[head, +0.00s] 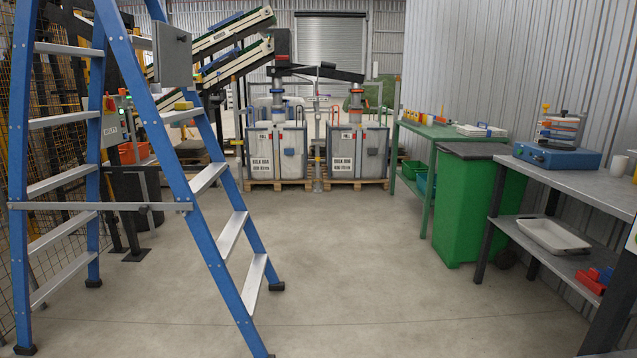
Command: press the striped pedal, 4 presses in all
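I cannot make out a striped pedal anywhere in the head view. The blue stepladder at the left hides part of the floor and machinery behind it. My gripper is not in view, and no contact with any pedal shows.
A blue stepladder (189,198) stands close at the left. Two bulk bags (274,155) sit on pallets at the back, below sloping conveyors (232,33). A green bin (469,205), a green table (412,127) and a grey bench (600,187) line the right. The middle floor (345,250) is clear.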

